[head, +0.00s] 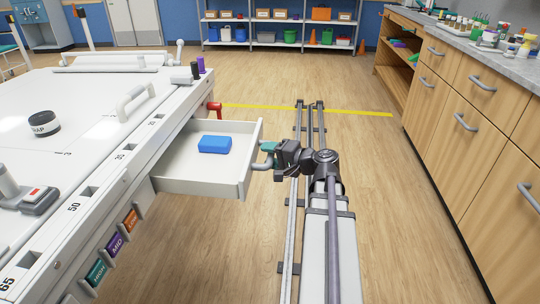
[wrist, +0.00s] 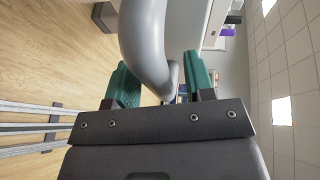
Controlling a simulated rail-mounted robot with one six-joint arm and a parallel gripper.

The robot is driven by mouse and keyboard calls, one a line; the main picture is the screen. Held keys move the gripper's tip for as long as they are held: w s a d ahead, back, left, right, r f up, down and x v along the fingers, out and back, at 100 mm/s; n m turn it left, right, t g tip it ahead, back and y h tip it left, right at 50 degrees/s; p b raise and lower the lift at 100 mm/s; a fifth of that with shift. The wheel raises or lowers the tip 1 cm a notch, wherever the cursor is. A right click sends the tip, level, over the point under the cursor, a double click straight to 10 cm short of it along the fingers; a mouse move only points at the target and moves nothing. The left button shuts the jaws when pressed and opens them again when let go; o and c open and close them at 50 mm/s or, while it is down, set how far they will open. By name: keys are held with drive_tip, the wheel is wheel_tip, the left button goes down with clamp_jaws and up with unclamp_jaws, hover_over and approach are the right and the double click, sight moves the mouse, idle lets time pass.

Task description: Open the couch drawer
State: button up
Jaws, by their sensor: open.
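The couch drawer (head: 172,182) stands pulled out from the side of the white couch (head: 98,105), its inside in view. A blue block (head: 214,144) lies in it. My gripper (head: 265,153) is at the outer face of the drawer front. In the wrist view its two teal fingers (wrist: 162,84) are apart, with a thick grey curved handle (wrist: 146,35) passing between and in front of them. I cannot tell whether either finger touches the handle.
A red knob (head: 214,106) sits by the drawer's far corner. Coloured labels (head: 115,243) line the couch side. My rail runs along the floor (head: 385,190). Wooden cabinets (head: 452,95) stand at right; floor between is clear.

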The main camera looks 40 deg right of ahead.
drive_tip(key=p+v, duration=0.2)
drive_tip(key=v, duration=0.8)
drive_tip(key=shift+s+d, duration=0.15)
drive_tip(key=shift+s, duration=0.2)
drive_tip(key=shift+r, duration=0.1)
